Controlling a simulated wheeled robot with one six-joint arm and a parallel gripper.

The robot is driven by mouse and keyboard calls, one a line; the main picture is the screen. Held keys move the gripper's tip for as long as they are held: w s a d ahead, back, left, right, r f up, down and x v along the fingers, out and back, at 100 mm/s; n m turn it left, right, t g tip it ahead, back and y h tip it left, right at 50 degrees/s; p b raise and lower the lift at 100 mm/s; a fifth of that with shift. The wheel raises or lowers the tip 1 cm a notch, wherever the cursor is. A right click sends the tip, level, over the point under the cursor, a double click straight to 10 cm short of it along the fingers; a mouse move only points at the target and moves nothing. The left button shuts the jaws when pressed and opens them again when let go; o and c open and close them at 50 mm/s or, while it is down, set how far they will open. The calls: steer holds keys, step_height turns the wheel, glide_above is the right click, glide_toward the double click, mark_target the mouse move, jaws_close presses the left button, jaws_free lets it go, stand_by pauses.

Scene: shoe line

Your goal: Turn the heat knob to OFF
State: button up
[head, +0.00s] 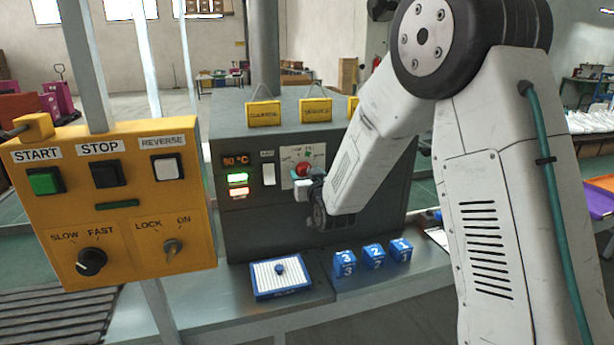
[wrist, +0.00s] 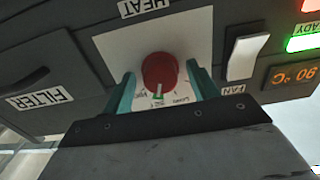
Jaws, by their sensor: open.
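The red heat knob (wrist: 160,68) sits on a white plate (wrist: 190,40) under a HEAT label (wrist: 144,6) in the wrist view. Its pale pointer mark faces the bottom of that picture, towards small lettering too blurred to read surely. My gripper (wrist: 161,76) is open, with one teal finger on each side of the knob. Gaps show between the fingers and the knob, and I cannot tell their depth exactly. In the head view the knob (head: 303,169) shows on the grey machine's front (head: 240,205), and my wrist hides part of its plate.
A white FAN switch (wrist: 246,57) and a lit 90 °C display (wrist: 292,74) are beside the plate. A FILTER label (wrist: 40,97) is on the other side. An orange control box (head: 120,215) stands left; a blue-edged tray (head: 280,290) and blue number blocks (head: 374,256) lie in front.

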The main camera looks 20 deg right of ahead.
steer(key=c, duration=1)
steer(key=shift+n, duration=0.4)
steer(key=shift+r+n, duration=0.1)
steer(key=shift+n, duration=7.4)
